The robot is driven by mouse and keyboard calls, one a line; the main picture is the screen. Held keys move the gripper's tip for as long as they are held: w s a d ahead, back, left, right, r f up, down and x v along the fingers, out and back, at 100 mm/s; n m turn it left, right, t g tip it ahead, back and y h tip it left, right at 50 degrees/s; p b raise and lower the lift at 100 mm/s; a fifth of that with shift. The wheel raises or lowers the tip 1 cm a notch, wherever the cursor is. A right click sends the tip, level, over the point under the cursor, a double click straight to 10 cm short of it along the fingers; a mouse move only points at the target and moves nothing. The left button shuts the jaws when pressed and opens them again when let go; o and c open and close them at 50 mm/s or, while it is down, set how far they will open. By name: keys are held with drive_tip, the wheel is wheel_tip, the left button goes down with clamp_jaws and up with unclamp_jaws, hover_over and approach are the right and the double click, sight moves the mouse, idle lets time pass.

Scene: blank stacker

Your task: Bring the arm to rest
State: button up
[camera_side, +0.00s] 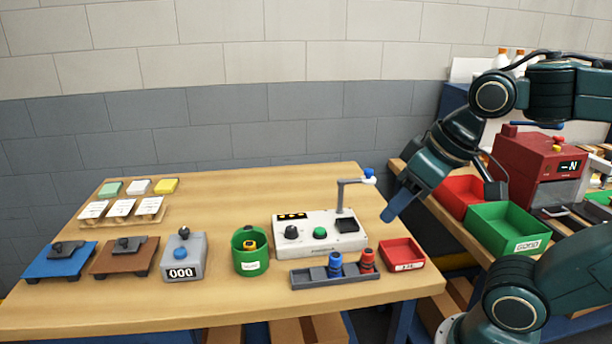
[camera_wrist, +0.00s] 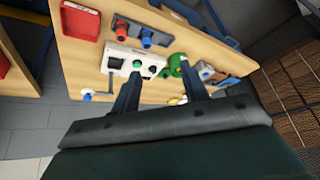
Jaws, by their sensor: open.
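My gripper (camera_side: 390,214) hangs in the air at the right end of the wooden table, right of the white control box (camera_side: 318,234) and above the small red tray (camera_side: 402,254). Its jaws point down and to the left. In the wrist view my gripper (camera_wrist: 160,72) shows two dark blue fingers standing apart with nothing held between them. The table lies beyond the fingers there, with the white control box (camera_wrist: 118,58) near the left finger. My arm is bent and clear of the table.
A rack (camera_side: 310,275) with blue and red knobbed pieces, a green round cup (camera_side: 250,262), a grey counter (camera_side: 184,258), and blue (camera_side: 58,262) and brown (camera_side: 124,256) plates stand along the front. A green bin (camera_side: 508,228) and red machine (camera_side: 535,165) stand at right.

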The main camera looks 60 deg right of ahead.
drive_tip(key=shift+s+f+n, duration=0.4)
drive_tip(key=shift+s+f, duration=0.05)
drive_tip(key=shift+s, duration=0.2)
